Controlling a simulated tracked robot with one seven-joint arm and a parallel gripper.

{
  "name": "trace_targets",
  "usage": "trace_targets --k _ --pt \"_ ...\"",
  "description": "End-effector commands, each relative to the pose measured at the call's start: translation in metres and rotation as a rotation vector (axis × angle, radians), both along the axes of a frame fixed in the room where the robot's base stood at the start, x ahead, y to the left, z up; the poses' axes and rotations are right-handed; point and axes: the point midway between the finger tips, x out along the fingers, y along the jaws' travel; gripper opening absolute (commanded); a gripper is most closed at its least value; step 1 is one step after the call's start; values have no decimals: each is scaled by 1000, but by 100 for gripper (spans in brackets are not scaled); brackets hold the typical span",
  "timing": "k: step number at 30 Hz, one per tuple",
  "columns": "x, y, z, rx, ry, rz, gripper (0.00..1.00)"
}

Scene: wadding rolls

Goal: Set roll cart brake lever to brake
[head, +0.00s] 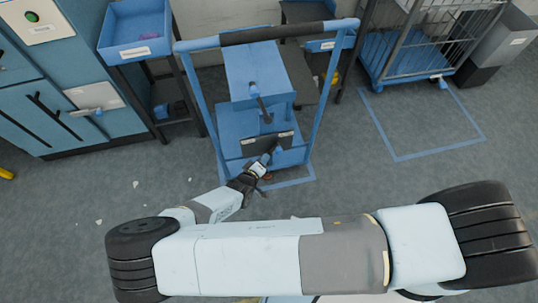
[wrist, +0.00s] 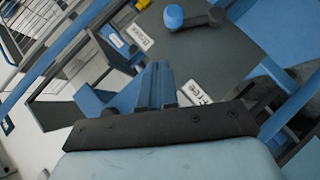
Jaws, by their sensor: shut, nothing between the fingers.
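The blue roll cart (head: 205,95) stands ahead of me with its push handle up. Low on its front is a dark plate (head: 250,150), which also fills much of the wrist view (wrist: 240,55). The plate carries a "Brake" label (wrist: 140,37) and a "Free" label (wrist: 195,92). The brake lever with its rounded blue knob (wrist: 173,16) lies over the plate at the top of the wrist view, nearer the "Brake" label. My gripper (head: 270,153) is shut and empty in front of the plate; its blue fingers (wrist: 155,82) appear apart from the knob.
Blue cabinets (head: 70,85) and a shelf trolley with a blue tray (head: 135,30) stand to the left. A wire cage cart (head: 430,45) is at the right rear. An outlined floor bay (head: 425,125) on the right is empty. White scraps (head: 136,184) lie on the floor at left.

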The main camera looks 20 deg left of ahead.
Motion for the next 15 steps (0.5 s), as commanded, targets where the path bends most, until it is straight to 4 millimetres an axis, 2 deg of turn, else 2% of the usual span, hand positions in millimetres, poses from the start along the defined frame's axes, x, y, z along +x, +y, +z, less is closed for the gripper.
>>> trace_targets --k 6,15 --pt "-25 0 15 1 1 -1 0" --pt "-32 -1 20 -1 0 -1 0"
